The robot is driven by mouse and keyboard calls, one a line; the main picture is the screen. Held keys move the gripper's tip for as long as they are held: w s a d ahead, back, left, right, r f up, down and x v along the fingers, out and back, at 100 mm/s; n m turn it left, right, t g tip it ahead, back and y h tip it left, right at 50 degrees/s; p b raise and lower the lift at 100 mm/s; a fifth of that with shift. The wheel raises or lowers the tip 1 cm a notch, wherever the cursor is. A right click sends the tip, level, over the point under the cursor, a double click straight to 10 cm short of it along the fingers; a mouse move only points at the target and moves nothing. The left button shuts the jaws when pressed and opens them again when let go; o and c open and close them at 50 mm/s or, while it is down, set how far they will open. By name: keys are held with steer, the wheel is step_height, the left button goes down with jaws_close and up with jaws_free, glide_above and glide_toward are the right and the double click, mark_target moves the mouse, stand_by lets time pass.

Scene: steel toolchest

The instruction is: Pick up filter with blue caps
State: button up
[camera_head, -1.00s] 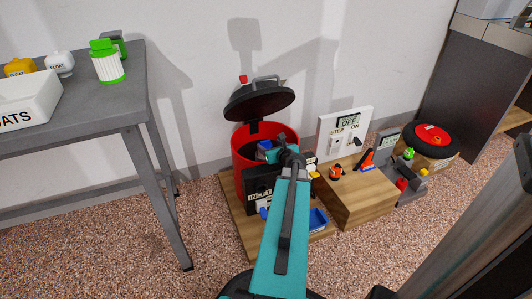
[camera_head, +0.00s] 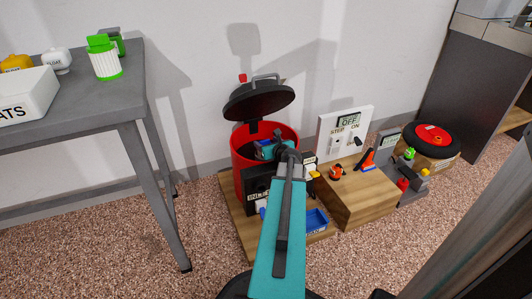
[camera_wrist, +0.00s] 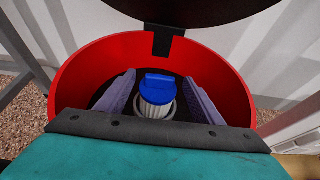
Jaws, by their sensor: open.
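The filter with blue caps (camera_wrist: 158,92) stands inside the red bin in the wrist view, its blue cap on top and its white ribbed body below. My gripper (camera_wrist: 158,92) is open, with one purple-grey finger to the left of the filter and one to the right. I cannot tell whether either finger touches it. In the head view, a bit of blue (camera_head: 264,148) shows at the bin's mouth beside my wrist. The red bin (camera_head: 240,160) has its black lid (camera_head: 258,102) raised. My arm hides part of the bin.
A grey table (camera_head: 120,105) at the left holds a green-capped filter (camera_head: 104,60), a white box (camera_head: 25,95) and floats. A wooden block (camera_head: 355,200) with a switch panel (camera_head: 345,125) stands right of the bin. The raised lid and bin rim surround my gripper closely.

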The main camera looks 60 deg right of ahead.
mark_target(265, 141)
steer(key=shift+b+x, duration=0.6)
steer(key=shift+x, duration=0.95)
steer(key=c, duration=1.5)
steer(key=shift+r, duration=0.25)
steer(key=shift+r+p, duration=3)
steer(key=shift+r, duration=1.85)
